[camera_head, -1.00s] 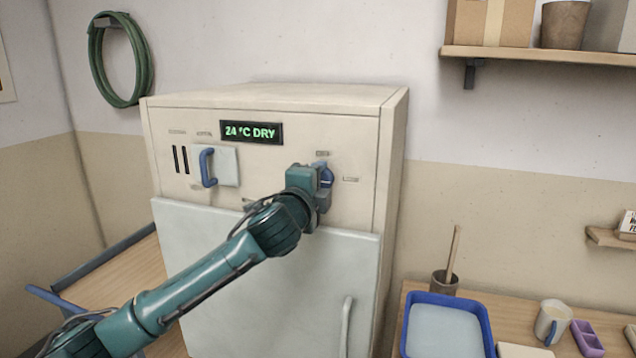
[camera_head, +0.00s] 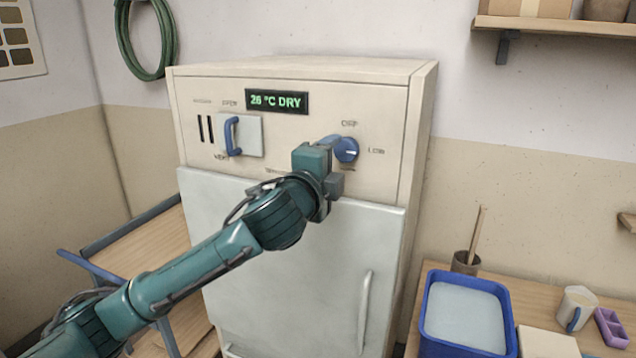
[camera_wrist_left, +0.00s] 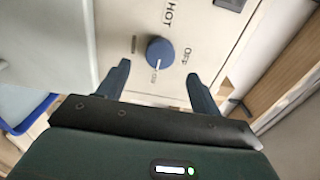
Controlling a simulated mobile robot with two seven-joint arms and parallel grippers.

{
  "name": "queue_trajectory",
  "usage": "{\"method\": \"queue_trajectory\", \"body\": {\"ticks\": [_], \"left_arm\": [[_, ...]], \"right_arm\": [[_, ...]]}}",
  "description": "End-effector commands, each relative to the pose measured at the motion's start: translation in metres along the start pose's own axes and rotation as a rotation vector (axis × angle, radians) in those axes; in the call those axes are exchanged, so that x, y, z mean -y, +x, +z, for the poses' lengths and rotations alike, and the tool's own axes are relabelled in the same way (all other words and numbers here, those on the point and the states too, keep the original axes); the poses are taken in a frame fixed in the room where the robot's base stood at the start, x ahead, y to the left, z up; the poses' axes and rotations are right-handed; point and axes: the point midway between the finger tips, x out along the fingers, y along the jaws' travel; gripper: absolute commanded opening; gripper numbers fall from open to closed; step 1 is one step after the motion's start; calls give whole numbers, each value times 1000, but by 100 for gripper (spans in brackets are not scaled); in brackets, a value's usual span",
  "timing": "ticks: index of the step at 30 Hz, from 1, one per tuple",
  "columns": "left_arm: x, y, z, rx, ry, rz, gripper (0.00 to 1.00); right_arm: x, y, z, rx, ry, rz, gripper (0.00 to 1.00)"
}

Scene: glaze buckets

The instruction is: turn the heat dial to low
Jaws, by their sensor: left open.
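The blue round heat dial (camera_head: 346,150) is on the upper right of the cream kiln front. Its pale mark points right, toward the LOW label (camera_head: 376,151); OFF is printed above it. In the left wrist view the dial (camera_wrist_left: 160,52) stands clear beyond the fingertips, with HOT and OFF printed around it. My left gripper (camera_wrist_left: 158,72) is open and empty, with its fingers on either side of the view. In the head view the left gripper (camera_head: 334,162) is just left of and below the dial, covering part of the panel. My right gripper is not in view.
The kiln display (camera_head: 277,101) reads 26 °C DRY. A blue vent handle (camera_head: 233,136) is on the panel's left. The pale kiln door (camera_head: 290,260) is below. A blue tray (camera_head: 428,335) and a mug (camera_head: 577,308) stand on the right table.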

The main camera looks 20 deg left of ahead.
Motion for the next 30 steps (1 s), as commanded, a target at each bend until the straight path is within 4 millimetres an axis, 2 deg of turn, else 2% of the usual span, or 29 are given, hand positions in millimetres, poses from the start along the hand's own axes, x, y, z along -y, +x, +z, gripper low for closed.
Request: {"method": "queue_trajectory", "body": {"ticks": [1, 6, 12, 27, 30], "left_arm": [[-2, -12, 0, -2, 1, -2, 65], [-2, -44, 0, -1, 1, -2, 65], [0, -63, 0, 0, 1, 0, 65], [0, -66, 0, 1, 0, 0, 65], [-9, -65, -2, -9, -19, 17, 65]], "right_arm": [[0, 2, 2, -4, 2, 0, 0], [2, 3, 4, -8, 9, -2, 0], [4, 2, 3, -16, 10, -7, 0], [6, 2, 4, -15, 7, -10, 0], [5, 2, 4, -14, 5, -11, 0]]}}
